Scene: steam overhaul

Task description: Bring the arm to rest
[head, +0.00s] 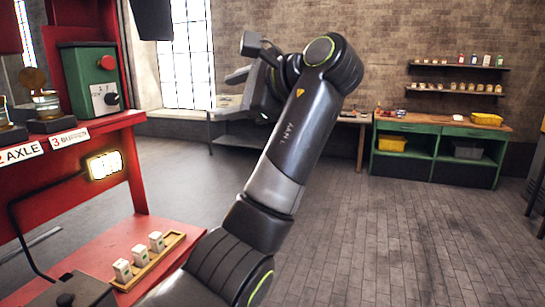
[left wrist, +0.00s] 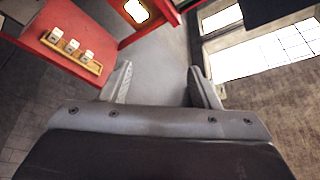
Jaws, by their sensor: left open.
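My left arm (head: 290,150) rises from the bottom of the head view and bends at the top, with its wrist pointing left. My left gripper (head: 240,88) is held up in the air near the window, clear of the red stand. In the left wrist view the two fingers of the gripper (left wrist: 160,88) are spread wide apart with only floor and wall between them. The gripper holds nothing. My right gripper does not show in either view.
A red stand (head: 135,190) fills the left side, with a green control box (head: 85,80) on its shelf. A green workbench (head: 430,128) stands at the back right. The floor (head: 400,230) between is clear.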

